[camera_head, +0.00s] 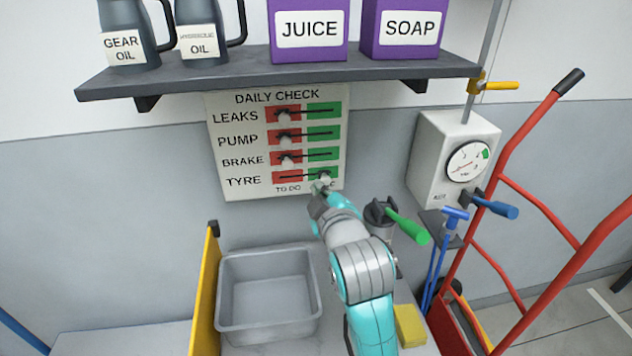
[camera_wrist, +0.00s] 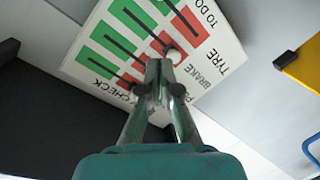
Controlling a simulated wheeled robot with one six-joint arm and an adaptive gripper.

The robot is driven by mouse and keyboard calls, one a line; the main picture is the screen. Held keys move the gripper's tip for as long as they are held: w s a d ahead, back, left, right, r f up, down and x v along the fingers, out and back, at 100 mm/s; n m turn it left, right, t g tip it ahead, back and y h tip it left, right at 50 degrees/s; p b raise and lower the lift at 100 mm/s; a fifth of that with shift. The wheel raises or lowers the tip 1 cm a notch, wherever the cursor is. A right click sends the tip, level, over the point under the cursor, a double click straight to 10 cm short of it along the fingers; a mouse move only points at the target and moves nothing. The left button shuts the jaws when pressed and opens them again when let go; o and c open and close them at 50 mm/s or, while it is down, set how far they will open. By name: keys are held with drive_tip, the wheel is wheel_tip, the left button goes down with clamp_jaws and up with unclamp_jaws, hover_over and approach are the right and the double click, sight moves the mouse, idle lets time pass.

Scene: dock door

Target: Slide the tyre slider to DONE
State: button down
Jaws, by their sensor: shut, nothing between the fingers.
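The daily check board (camera_head: 215,150) hangs on the wall, with LEAKS, PUMP, BRAKE and TYRE rows, each red on the left and green on the right. The tyre slider's pale knob (camera_head: 325,177) appears to be in the green half of its row, beside my gripper (camera_head: 320,192). The fingertips partly cover this spot and the DONE label, so contact and exact position are unclear. The other three knobs sit on red. In the wrist view, my gripper (camera_wrist: 158,68) is shut and empty before the board (camera_wrist: 228,62), which looks rotated; a pale knob (camera_wrist: 173,56) shows just beyond the tips.
A dark shelf (camera_head: 280,72) with jugs and purple boxes is above the board. A grey bin (camera_head: 270,338) and yellow panel (camera_head: 205,290) stand below left. A green-handled valve (camera_head: 408,227), gauge box (camera_head: 440,150) and red hand truck (camera_head: 515,145) are right.

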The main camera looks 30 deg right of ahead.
drive_tip(key=shift+s+a+r, duration=0.1)
drive_tip(key=shift+s+a, duration=0.05)
drive_tip(key=shift+s, duration=0.55)
drive_tip(key=s+a+f+m+y, duration=0.1)
drive_tip(key=s+a+f, duration=0.1)
drive_tip(key=s+f, duration=0.75)
drive_tip(key=s+a+f+m+y, duration=0.1)
drive_tip(key=s+a+f, duration=0.2)
drive_tip(key=s+f, duration=0.65)
drive_tip(key=s+a+f+m+y, duration=0.1)
drive_tip(key=s+f+m, duration=0.1)
drive_tip(key=s, duration=0.9)
drive_tip(key=s+a+f+m, duration=0.1)
drive_tip(key=s+f+m, duration=0.1)
drive_tip(key=s, duration=0.9)
drive_tip(key=shift+s+f+g+y, duration=0.35)
drive_tip(key=shift+s+g+y, duration=0.05)
